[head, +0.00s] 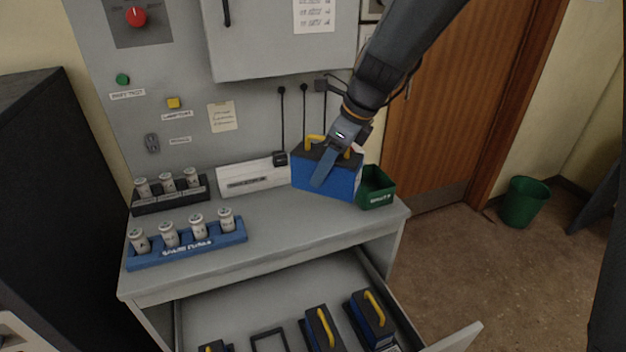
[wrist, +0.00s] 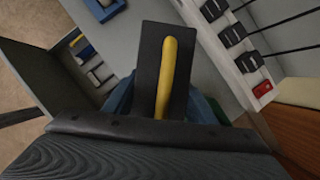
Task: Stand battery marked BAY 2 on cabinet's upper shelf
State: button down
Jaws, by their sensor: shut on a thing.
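A blue battery (head: 328,174) with a dark top and a yellow handle is held by my gripper (head: 326,160) above the right part of the console top. In the wrist view the battery's dark top and yellow handle (wrist: 166,75) fill the middle, close to the gripper. No BAY 2 marking is readable on it. The grey cabinet (head: 280,38) hangs on the panel at the upper middle, its door apparently closed with a black handle on the left. Its shelves are hidden.
An open drawer (head: 262,292) below holds several more batteries (head: 323,328) and an empty frame. A blue fuse rack (head: 187,243) and a black rack (head: 170,196) stand at the left. The front-middle top is clear.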

notch_tip(320, 180, down, 4)
jog(key=shift+d+f, duration=0.15)
jog(key=shift+f+p, duration=0.35)
jog(key=shift+f, duration=1.65)
jog(key=shift+f, duration=0.1)
jog(key=c, duration=0.8)
grip_release()
